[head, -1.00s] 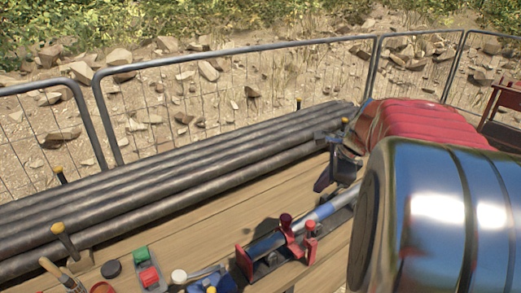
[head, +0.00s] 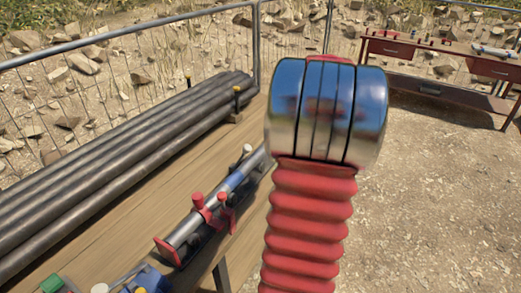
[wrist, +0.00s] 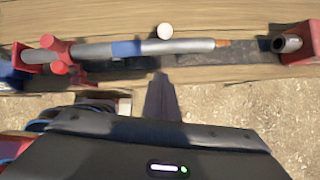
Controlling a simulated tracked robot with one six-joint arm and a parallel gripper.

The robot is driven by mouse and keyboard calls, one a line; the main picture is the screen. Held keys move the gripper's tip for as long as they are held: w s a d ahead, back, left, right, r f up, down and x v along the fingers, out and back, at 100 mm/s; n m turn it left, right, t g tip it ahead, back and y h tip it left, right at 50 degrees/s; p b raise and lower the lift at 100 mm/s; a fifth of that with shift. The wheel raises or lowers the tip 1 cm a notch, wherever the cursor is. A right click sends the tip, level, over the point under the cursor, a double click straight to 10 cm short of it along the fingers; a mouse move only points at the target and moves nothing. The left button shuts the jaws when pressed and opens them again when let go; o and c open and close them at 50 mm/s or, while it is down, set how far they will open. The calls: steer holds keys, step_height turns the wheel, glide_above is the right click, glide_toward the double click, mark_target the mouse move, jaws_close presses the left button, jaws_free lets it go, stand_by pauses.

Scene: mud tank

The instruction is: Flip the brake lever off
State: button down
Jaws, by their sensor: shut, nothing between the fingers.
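A metal tube (head: 185,230) with a blue band lies in a fixture with red clamps (head: 201,207) along the bench's right edge. A pale round knob (head: 247,149) stands by the tube's far part; it also shows in the wrist view (wrist: 165,31), beside the tube. I cannot tell for sure which part is the brake lever. My gripper (wrist: 158,80) shows in the wrist view as dark, shut fingers with nothing held, just below the fixture's edge and apart from the knob. In the head view my arm hides the gripper and the fixture's far end.
Dark pipes (head: 110,165) lie on the wooden bench (head: 130,235), with a wire fence (head: 160,70) behind. A blue device (head: 148,280) stands at the near end. A red-brown table (head: 440,70) stands at the back right. Open dirt (head: 430,210) lies to the right.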

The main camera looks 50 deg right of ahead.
steer(key=w+f, duration=0.7)
steer(key=w, duration=0.2)
steer(key=shift+d+f, duration=0.15)
steer(key=shift+d, duration=0.05)
steer(key=shift+s+a, duration=0.1)
stand_by(0.3)
